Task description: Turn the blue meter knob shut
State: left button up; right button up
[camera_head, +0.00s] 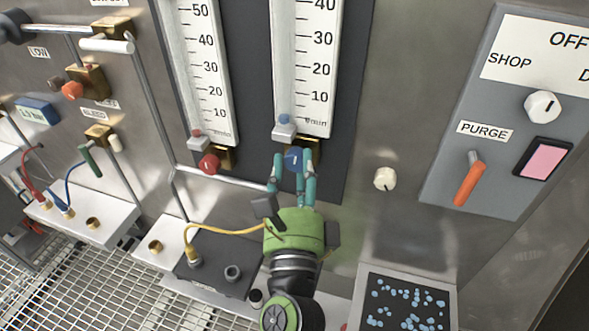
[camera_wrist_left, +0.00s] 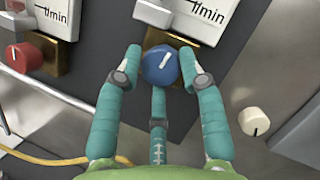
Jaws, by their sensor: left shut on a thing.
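The blue meter knob (camera_head: 293,160) sits at the foot of the right-hand flow meter (camera_head: 308,70), on a brass block (camera_head: 314,145). In the left wrist view the blue knob (camera_wrist_left: 162,66) carries a white line tilted a little right of upright. My left gripper (camera_head: 292,162) has its teal fingers around the knob and is shut on it. In the left wrist view my left gripper (camera_wrist_left: 162,68) has one finger on each side of the knob and a third below it. My right gripper is not in view.
A red knob (camera_head: 209,164) sits under the left-hand meter (camera_head: 203,80). A pale handrail (camera_head: 228,178) runs left of my gripper. A cream knob (camera_head: 385,179) is to the right. A panel holds an orange lever (camera_head: 469,180) and a pink button (camera_head: 543,158).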

pick_arm(q)
jog(key=shift+r+n+y, duration=0.4)
jog(key=shift+r+n, duration=0.2)
jog(key=shift+n, duration=0.7)
jog(key=o, duration=1.1)
jog(key=shift+a+f+g, duration=0.1)
jog(key=shift+f+g, duration=0.1)
jog(key=shift+g, duration=0.1)
jog(key=shift+s+f, duration=0.25)
jog(key=shift+s, duration=0.3)
jog(key=v, duration=0.6)
jog(key=shift+s, duration=0.2)
